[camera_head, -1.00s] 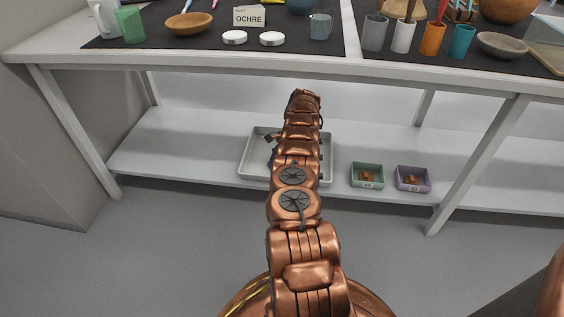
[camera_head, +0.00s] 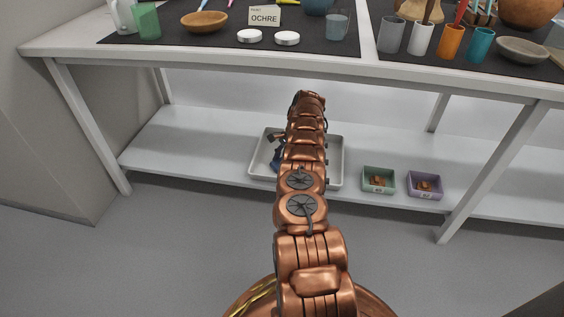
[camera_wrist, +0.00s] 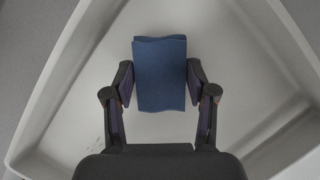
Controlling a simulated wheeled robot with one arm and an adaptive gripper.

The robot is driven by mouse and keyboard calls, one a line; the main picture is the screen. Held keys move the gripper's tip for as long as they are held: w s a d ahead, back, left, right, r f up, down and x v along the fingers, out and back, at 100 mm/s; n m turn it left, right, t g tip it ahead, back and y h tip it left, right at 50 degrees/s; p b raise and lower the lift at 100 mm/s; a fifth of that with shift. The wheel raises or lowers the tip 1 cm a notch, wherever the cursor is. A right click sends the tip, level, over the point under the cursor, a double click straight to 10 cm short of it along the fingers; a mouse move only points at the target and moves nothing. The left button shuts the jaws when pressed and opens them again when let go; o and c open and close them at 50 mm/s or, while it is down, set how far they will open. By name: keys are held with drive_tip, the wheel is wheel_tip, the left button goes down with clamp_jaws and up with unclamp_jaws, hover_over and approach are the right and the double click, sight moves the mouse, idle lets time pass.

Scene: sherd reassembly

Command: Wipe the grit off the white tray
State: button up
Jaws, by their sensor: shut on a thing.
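The white tray (camera_head: 338,168) lies on the lower shelf under the table, partly hidden behind my arm. Its pale floor and raised walls fill most of the wrist view (camera_wrist: 75,85). Whether the block touches the floor I cannot tell. A few small dark specks of grit (camera_wrist: 97,140) show on the tray at lower left in the wrist view. In the head view, part of my gripper (camera_head: 276,150) shows left of my arm.
A green box (camera_head: 378,191) and a purple box (camera_head: 425,197), each with brown pieces inside, stand right of the tray. The tabletop (camera_head: 230,58) overhangs the shelf (camera_head: 180,150), with table legs (camera_head: 490,170) at the sides. The shelf left of the tray is clear.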

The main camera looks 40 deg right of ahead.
drive_tip(key=shift+r+p, duration=1)
drive_tip(key=shift+r, duration=1.85)
drive_tip(key=shift+r, duration=0.1)
drive_tip(key=shift+r+p, duration=0.7)
drive_tip(key=shift+r, duration=0.7)
